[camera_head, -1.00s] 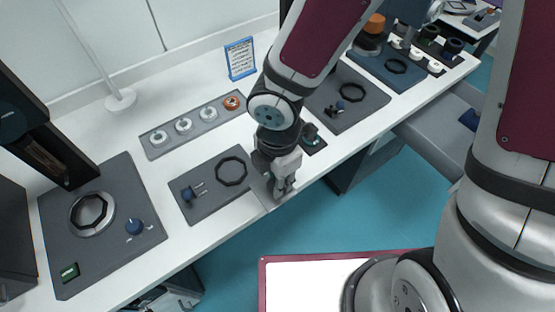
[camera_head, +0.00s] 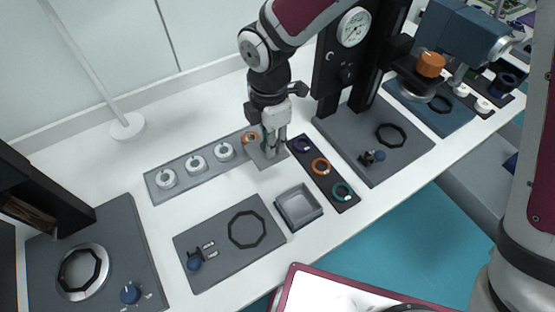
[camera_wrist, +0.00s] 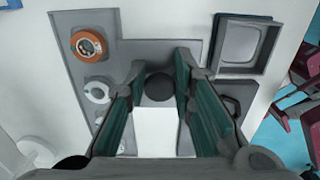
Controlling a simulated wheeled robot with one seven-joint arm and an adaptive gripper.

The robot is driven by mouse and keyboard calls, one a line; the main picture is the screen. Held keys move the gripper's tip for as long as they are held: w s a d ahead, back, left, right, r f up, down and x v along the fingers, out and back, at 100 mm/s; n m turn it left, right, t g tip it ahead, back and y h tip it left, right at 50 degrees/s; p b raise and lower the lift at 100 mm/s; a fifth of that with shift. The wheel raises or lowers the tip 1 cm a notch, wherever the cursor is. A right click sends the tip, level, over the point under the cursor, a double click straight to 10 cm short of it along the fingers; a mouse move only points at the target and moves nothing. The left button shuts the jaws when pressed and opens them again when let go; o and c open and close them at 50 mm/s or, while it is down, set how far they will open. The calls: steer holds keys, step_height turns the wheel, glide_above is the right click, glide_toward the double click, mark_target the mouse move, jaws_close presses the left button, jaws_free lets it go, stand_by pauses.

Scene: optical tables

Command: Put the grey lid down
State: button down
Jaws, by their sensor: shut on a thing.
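My gripper (camera_head: 270,148) is shut on the knob (camera_wrist: 158,88) of the grey lid (camera_head: 268,161), a flat square plate. The lid is level, low over the white tabletop, beside the right end of the grey strip holding rings. I cannot tell whether it touches the table. The wrist view shows the fingers on both sides of the dark round knob. The open grey box (camera_head: 307,221) stands uncovered to the front right of the lid; it also shows at the upper right in the wrist view (camera_wrist: 268,62).
The grey strip (camera_head: 154,184) carries white rings and an orange ring (camera_head: 250,138) close to the lid. A dark strip (camera_head: 332,179) with coloured rings lies to its right. A grey panel (camera_head: 215,264) lies in front. A tall dark instrument (camera_head: 331,75) stands behind right.

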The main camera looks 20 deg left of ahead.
mark_target(272, 171)
step_height(272, 171, down, 9)
steer(key=shift+f+p, duration=0.15)
steer(key=shift+p, duration=0.25)
steer(key=shift+f, duration=0.15)
steer(key=c, duration=1.4)
jaws_free()
steer(key=shift+o, duration=0.2)
step_height(272, 171, up, 12)
steer(key=shift+r+b, duration=0.15)
steer(key=shift+b, duration=0.35)
